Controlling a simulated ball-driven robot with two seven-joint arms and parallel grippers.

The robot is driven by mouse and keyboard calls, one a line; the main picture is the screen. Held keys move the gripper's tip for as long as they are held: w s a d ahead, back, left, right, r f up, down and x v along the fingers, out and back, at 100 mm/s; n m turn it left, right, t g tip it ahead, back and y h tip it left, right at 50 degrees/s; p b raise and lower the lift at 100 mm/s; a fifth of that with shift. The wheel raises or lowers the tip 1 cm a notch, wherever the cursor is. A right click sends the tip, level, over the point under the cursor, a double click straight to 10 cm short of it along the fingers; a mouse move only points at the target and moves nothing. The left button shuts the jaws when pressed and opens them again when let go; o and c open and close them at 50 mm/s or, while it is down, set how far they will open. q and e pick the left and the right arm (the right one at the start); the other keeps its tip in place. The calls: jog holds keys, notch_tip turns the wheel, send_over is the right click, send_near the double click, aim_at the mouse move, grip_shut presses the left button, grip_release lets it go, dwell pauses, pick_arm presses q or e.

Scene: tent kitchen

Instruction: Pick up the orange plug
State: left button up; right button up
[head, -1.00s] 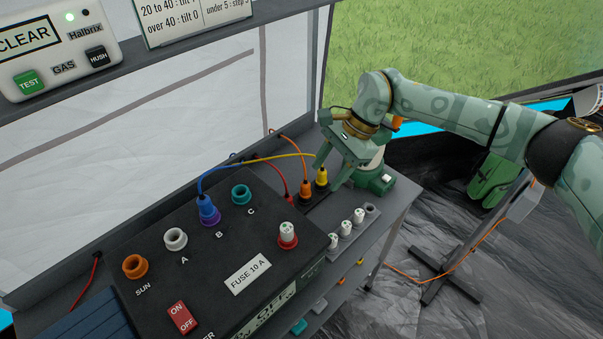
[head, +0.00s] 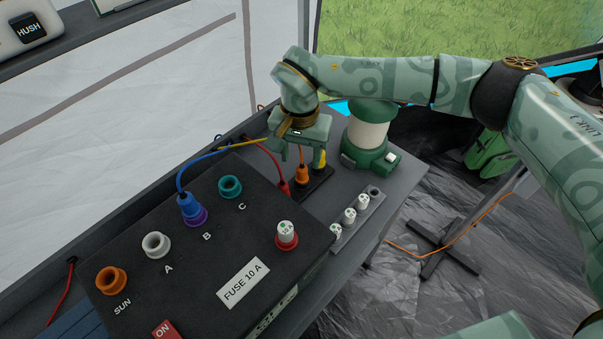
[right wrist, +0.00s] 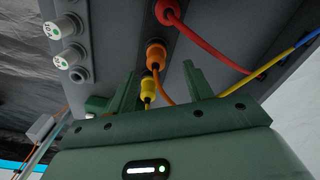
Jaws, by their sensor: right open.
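The orange plug (head: 302,175) stands in a dark strip (head: 318,183) behind the black fuse box, between a red plug (head: 284,189) and a yellow plug (head: 320,158). My right gripper (head: 298,155) is open and empty, pointing down just above the row, its fingers partly covering the yellow plug. In the right wrist view, the orange plug (right wrist: 156,54) lies a little beyond the fingertips of my right gripper (right wrist: 161,82). The yellow plug (right wrist: 148,90) shows between the fingers there, and the red plug (right wrist: 167,12) is farther off. My left gripper is out of view.
The black fuse box (head: 205,260) has coloured sockets and a blue plug (head: 191,208) in it. A rack of white fuses (head: 349,215) is right of the strip. A green-and-white canister (head: 369,140) stands close behind. Cables loop left of the gripper.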

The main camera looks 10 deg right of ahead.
aim_at(302, 163)
jog(key=f, duration=0.1)
jog(key=f+b, duration=0.1)
jog(key=f, duration=0.2)
jog(key=shift+s+f, duration=0.35)
jog(key=shift+f, duration=0.05)
jog(key=shift+r, duration=0.1)
jog(key=c, duration=1.1)
jog(key=shift+o, duration=0.2)
